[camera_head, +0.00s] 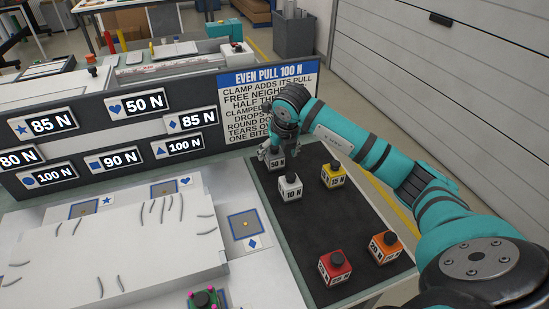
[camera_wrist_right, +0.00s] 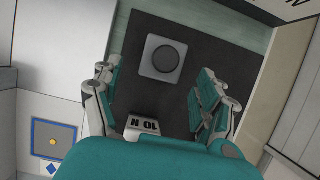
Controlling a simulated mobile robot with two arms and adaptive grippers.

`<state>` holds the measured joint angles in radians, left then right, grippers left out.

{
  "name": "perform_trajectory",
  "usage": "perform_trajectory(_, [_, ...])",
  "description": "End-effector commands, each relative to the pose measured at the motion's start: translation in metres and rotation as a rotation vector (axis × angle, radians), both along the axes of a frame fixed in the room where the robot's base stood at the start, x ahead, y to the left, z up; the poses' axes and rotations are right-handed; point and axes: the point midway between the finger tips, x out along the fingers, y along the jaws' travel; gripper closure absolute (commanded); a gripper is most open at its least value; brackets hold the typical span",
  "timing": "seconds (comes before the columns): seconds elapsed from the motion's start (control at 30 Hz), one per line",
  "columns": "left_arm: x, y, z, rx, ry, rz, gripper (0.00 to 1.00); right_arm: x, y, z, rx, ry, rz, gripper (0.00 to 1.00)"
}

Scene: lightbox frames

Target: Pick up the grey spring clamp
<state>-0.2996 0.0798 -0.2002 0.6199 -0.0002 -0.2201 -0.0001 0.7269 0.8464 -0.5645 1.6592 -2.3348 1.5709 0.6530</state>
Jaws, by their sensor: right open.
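The grey spring clamp is a small grey block labelled 50 N (camera_head: 277,163), at the far left end of the black mat (camera_head: 325,222). It also shows in the right wrist view as a grey square with a round dark knob (camera_wrist_right: 163,58). My right gripper (camera_head: 271,152) is over this clamp and partly hides it. In the wrist view the right gripper's fingers (camera_wrist_right: 157,82) are spread wide and empty, with the grey clamp beyond and between their tips. My left gripper is not in view.
A white 10 N block (camera_head: 290,188) stands close in front of the grey one. Yellow (camera_head: 333,175), orange (camera_head: 385,247) and red (camera_head: 335,267) blocks stand on the mat. A dark sign board (camera_head: 75,135) rises behind. A white slab (camera_head: 120,250) lies left.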

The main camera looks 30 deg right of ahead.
Motion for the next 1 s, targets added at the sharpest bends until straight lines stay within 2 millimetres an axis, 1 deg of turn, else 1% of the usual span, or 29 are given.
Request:
perform_trajectory(0.2, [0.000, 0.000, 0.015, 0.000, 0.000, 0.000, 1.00, 0.017, -0.004, -0.023, 0.003, 0.005, -0.001, 0.25])
perform_trajectory(0.33, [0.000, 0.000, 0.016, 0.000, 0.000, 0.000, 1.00, 0.023, -0.005, -0.039, 0.002, 0.004, -0.001, 0.25])
perform_trajectory(0.43, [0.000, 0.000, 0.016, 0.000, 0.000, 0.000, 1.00, 0.024, -0.007, -0.044, 0.000, 0.002, 0.000, 0.25])
perform_trajectory(0.63, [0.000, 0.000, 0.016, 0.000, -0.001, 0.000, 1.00, 0.025, -0.007, -0.044, 0.000, 0.001, 0.000, 0.25])
perform_trajectory(1.0, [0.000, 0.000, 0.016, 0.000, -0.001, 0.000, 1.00, 0.025, -0.007, -0.044, 0.000, 0.001, 0.000, 0.73])
